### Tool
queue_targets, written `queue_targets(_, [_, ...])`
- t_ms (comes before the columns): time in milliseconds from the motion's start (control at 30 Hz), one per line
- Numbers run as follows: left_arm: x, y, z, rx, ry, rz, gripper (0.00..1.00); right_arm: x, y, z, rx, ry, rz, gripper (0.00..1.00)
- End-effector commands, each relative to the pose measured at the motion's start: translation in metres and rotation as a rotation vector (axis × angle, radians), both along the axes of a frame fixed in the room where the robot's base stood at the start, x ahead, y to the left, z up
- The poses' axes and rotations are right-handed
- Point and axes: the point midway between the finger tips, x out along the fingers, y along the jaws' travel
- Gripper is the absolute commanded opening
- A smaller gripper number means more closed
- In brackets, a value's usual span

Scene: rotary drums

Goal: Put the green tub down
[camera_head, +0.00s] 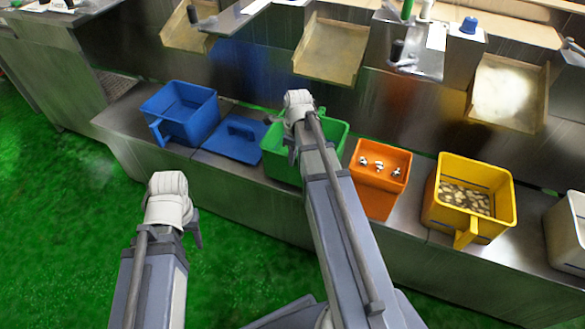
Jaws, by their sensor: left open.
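The green tub (276,158) is on the metal ledge, between the blue lid and the orange tub. It looks upright. My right arm crosses in front of it and hides much of its inside and front. My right gripper (294,150) is at the tub, by its left and middle part. Its fingertips are mostly hidden, so I cannot tell whether they hold the tub. My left gripper (190,232) is open and empty, over the green floor in front of the ledge, apart from the tubs.
A blue tub (190,105) and a flat blue lid (232,142) are left of the green tub. An orange tub (382,160) and a yellow tub (475,172) with pieces inside are right. Metal chutes (332,48) hang above the ledge.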

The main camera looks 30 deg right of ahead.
Motion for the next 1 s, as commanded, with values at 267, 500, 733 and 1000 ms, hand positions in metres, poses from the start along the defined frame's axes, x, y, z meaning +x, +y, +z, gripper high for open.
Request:
queue_targets(267, [0.000,0.000,-0.028,0.000,0.000,0.000,0.50,0.000,0.000,-0.028,-0.001,-0.001,0.000,0.00])
queue_targets(500, [0.000,0.000,-0.037,0.000,0.000,0.000,0.50,0.000,0.000,-0.037,-0.001,-0.001,0.000,0.00])
queue_targets(733, [0.000,0.000,-0.036,0.000,0.000,0.000,0.50,0.000,0.000,-0.036,0.000,0.000,0.000,0.16])
queue_targets(1000, [0.000,0.000,-0.036,0.000,0.000,0.000,0.50,0.000,0.000,-0.036,0.000,0.000,0.000,0.35])
